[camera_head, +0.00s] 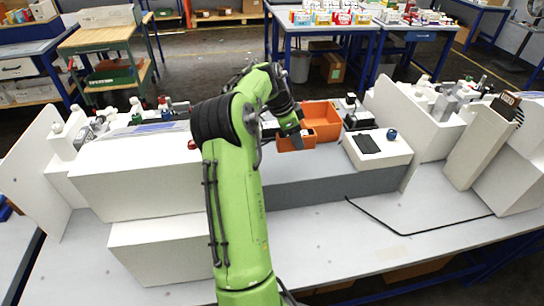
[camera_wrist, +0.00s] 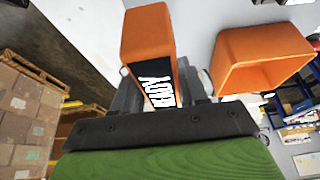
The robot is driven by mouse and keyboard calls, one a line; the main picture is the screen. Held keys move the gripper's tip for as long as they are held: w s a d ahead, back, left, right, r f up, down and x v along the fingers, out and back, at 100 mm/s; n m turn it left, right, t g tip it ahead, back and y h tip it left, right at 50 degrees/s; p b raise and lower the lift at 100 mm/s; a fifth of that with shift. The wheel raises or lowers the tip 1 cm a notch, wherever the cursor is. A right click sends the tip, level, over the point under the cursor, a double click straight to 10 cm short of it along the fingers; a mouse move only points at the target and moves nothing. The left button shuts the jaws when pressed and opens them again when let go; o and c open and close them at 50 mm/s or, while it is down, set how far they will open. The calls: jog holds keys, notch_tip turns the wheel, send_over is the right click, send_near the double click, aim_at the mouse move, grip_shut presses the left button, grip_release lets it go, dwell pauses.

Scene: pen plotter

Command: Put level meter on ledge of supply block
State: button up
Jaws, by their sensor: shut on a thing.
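An orange box-shaped object with a black face and white lettering, which I take as the level meter (camera_wrist: 150,38), is between the dark fingers of my gripper (camera_wrist: 160,88) in the wrist view. My gripper is shut on it; the fingers cover part of its lower end. In the head view my gripper (camera_head: 291,136) is low over the middle of the bench, close to a small orange shape (camera_head: 296,143). I cannot tell there whether this shape is the held meter. A white block (camera_head: 390,158) with a black pad stands right of it; I cannot tell whether this is the supply block.
A larger open orange bin (camera_head: 320,120) is just behind my gripper and also shows in the wrist view (camera_wrist: 262,58). White housings (camera_head: 130,180) stand left and a slanted panel (camera_head: 480,145) right. A black cable (camera_head: 400,233) lies on the otherwise bare front bench.

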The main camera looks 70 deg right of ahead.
aim_at(283, 136)
jog(key=shift+w+f, duration=0.1)
jog(key=shift+f, duration=0.05)
jog(key=f, duration=0.3)
jog(key=f+b, duration=0.1)
jog(key=f, duration=0.2)
jog(key=f+b, duration=0.1)
jog(key=f, duration=0.2)
jog(key=shift+s+f, duration=0.35)
jog(key=shift+f, duration=0.05)
jog(key=o, duration=1.3)
jog(key=shift+c, duration=0.2)
jog(key=p+v, duration=0.2)
jog(key=v, duration=1)
jog(key=shift+s+a+r, duration=0.1)
jog(key=shift+r, duration=0.1)
jog(key=shift+s, duration=0.1)
